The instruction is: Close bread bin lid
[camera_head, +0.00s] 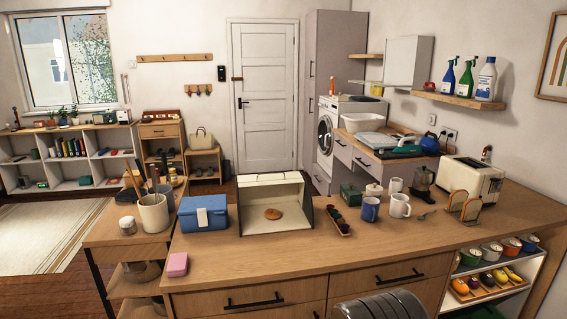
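The bread bin (243,207) stands on the wooden counter, left of the middle of the picture. It has a cream inside and dark sides, and its front is open toward me. A round brown loaf (273,214) lies inside on the bin's floor. A cream strip runs along the top of the bin; it looks like the raised lid (270,179), but I cannot tell its exact edges. My gripper is not in view. A dark ridged rounded part at the bottom edge, right of centre, looks like part of my arm.
A blue box (203,216) stands close left of the bin. A narrow tray of dark items (338,221) lies close to its right, with a green box (351,194) and mugs (371,208) beyond. A pink block (177,264) lies front left. The counter before the bin is clear.

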